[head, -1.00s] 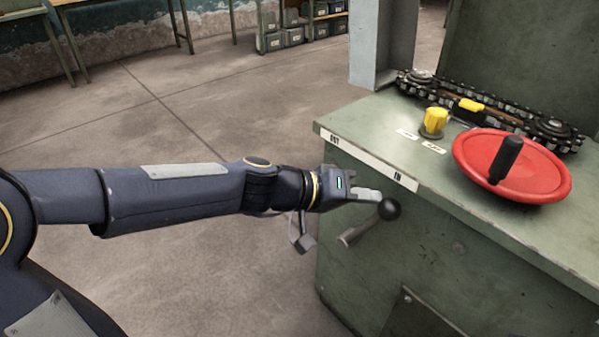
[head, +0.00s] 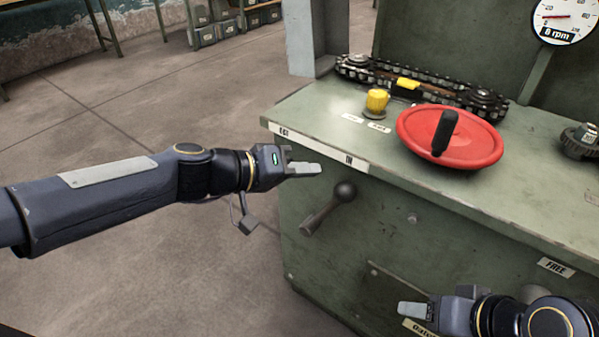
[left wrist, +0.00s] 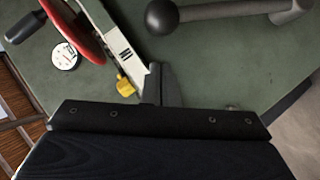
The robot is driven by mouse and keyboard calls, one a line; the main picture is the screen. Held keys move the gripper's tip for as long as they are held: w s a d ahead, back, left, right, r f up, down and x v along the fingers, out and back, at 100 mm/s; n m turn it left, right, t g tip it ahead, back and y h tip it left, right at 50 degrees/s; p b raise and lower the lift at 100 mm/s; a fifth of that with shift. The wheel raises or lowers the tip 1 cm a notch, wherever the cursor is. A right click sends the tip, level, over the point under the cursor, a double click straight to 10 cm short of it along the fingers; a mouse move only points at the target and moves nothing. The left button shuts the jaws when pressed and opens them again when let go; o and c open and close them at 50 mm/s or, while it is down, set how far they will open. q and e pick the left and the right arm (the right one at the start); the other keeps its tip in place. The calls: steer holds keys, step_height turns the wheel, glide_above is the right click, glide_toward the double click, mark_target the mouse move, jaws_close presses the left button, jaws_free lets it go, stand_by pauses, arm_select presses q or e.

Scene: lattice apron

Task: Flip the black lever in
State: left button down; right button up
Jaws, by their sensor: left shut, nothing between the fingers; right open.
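The black lever (head: 345,192) is on the front of the green machine, a ball knob on a short grey arm. Its arm tilts up to the right, with the knob just under the "IN" label (head: 349,160). The lever also shows at the top of the left wrist view (left wrist: 163,17). My left gripper (head: 316,169) is shut and empty, just above and left of the knob, and looks apart from it. Its fingers also show in the left wrist view (left wrist: 161,85). My right gripper (head: 435,300) is open and empty at the lower right, in front of the machine.
On the green machine top (head: 310,105) are a red disc (head: 475,150) with a black handle, a yellow knob (head: 377,101) and a chain drive (head: 430,80). The floor left of the machine is clear.

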arm_select(q)
steer(key=p+v, duration=0.1)
steer(key=v, duration=0.8)
steer(key=shift+a+p, duration=0.3)
steer(key=shift+a, duration=0.1)
steer(key=shift+s+r, duration=0.1)
steer(key=shift+s, duration=0.05)
